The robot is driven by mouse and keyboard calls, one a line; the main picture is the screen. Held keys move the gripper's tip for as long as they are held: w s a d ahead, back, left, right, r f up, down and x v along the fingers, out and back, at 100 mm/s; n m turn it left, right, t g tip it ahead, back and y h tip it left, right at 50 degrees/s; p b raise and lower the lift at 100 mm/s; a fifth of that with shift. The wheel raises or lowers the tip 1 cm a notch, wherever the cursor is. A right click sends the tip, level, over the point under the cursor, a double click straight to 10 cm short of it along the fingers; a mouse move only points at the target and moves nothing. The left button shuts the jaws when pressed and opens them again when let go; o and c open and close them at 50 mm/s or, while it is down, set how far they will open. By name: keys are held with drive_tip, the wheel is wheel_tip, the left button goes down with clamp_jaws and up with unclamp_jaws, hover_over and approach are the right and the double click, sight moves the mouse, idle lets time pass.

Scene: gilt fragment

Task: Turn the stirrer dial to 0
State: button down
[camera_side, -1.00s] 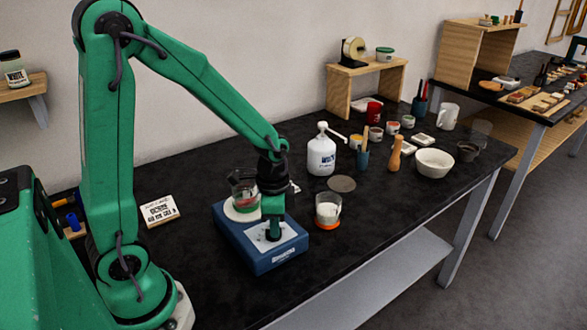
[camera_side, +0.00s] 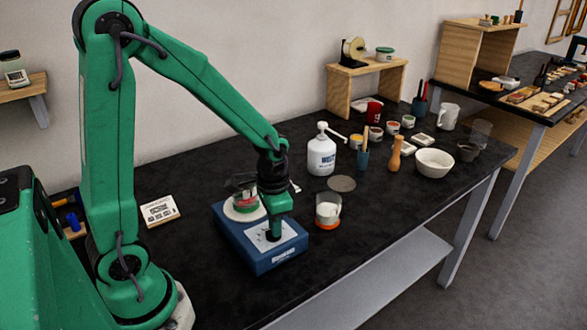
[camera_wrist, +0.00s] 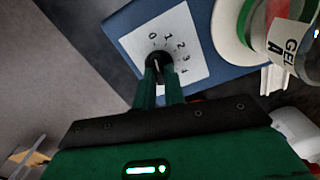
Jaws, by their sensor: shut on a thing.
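The blue stirrer (camera_side: 262,250) sits on the black bench, with a white dial plate (camera_wrist: 170,47) on its front part. The wrist view shows the numbers 0 to 4 in an arc on the plate. The black dial (camera_wrist: 160,64) is between the fingers of my gripper (camera_wrist: 161,75), which is shut on it and points down. The dial's pointer is mostly hidden, so I cannot tell its setting.
A beaker with an orange base (camera_side: 328,212) stands just right of the stirrer. A white pump bottle (camera_side: 321,155) and a grey disc (camera_side: 341,184) are behind it. A white card (camera_side: 159,210) lies to the left. The bench front right of the stirrer is clear.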

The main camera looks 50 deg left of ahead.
drive_tip(key=c, duration=1.5)
unclamp_jaws()
drive_tip(key=shift+r, duration=0.15)
drive_tip(key=shift+r, duration=3.8)
drive_tip(key=s+r+n+t, duration=0.1)
drive_tip(key=s+r+t, duration=0.1)
drive_tip(key=s+r, duration=0.1)
drive_tip(key=s+d+r+n+t, duration=0.1)
drive_tip(key=s+r, duration=0.2)
drive_tip(key=s+d+r+t, duration=0.1)
drive_tip(key=s+r+t, duration=0.1)
drive_tip(key=s+r, duration=0.1)
drive_tip(key=shift+r+n+t, duration=0.3)
drive_tip(key=shift+r+n, duration=0.05)
drive_tip(key=shift+n, duration=0.05)
